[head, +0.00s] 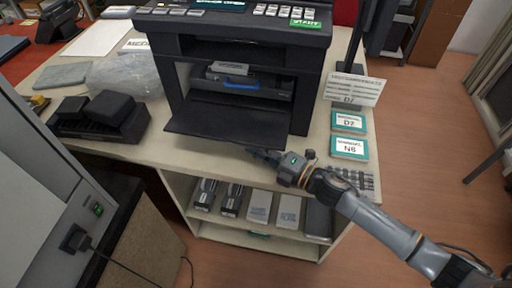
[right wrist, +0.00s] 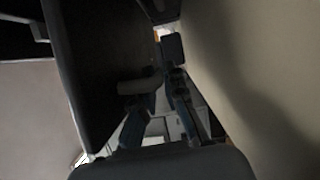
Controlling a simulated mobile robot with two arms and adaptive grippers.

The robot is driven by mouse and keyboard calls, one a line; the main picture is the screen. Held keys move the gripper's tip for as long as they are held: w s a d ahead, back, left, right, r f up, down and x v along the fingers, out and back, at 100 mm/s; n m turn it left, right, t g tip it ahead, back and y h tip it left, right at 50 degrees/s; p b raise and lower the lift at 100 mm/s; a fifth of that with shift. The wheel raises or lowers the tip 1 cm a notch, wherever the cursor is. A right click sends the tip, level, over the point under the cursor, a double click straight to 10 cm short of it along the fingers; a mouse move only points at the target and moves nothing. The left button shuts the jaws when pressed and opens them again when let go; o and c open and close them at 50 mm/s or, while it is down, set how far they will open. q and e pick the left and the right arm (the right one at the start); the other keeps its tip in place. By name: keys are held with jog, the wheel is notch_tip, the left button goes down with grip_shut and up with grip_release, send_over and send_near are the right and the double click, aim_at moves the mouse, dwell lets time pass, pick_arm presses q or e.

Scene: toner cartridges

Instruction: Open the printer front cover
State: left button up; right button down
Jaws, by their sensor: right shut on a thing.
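The black printer (head: 240,60) stands on the beige table. Its front cover (head: 225,125) is folded down and sticks out towards me, a little below level. Behind it the bay is open, with a dark cartridge unit with a blue handle (head: 238,85) inside. My right gripper (head: 262,154) is at the cover's front edge, near its right corner. In the right wrist view the dark cover (right wrist: 85,70) fills the left, with a grey tab (right wrist: 140,85) by the fingers (right wrist: 160,100). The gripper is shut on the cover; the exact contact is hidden. My left gripper is out of view.
Label cards D7 (head: 348,122) and N6 (head: 349,147) lie right of the printer. A black tray (head: 95,125) and a clear plastic bag (head: 125,75) lie left. Boxes (head: 260,207) fill the shelf below the table top.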

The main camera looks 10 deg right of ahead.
jog(key=shift+w+f, duration=0.1)
dwell(0.4)
jog(key=c, duration=1.7)
grip_release()
jog(key=shift+d, duration=0.1)
jog(key=v, duration=1.2)
